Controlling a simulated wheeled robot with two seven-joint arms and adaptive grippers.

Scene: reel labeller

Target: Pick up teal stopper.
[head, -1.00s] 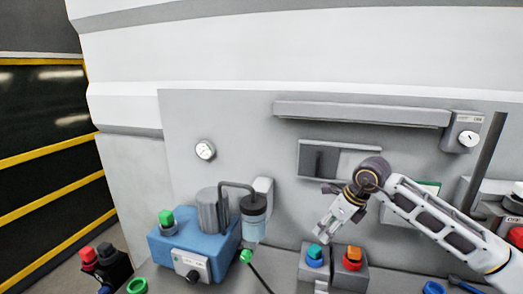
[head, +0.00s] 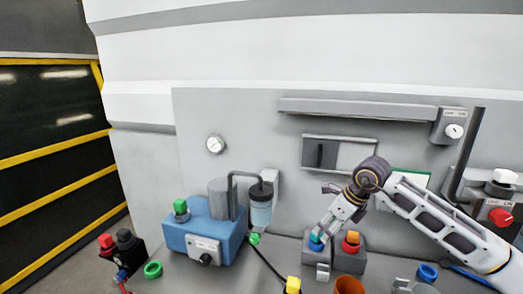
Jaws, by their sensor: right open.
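The teal stopper (head: 315,238) sits on top of a blue piece in a grey block (head: 311,259) at the lower middle of the head view. My right gripper (head: 321,231) comes in from the upper right and points down at the stopper. Its fingers are open and its tips are right at the stopper, partly covering it. I cannot tell whether they touch it. My left gripper is not in view.
An orange stopper (head: 352,236) on a red piece stands close on the right, in a second grey block. A blue machine (head: 203,238) with a cylinder and hose stands left. A yellow piece (head: 293,284) and an orange cup (head: 348,286) are in front.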

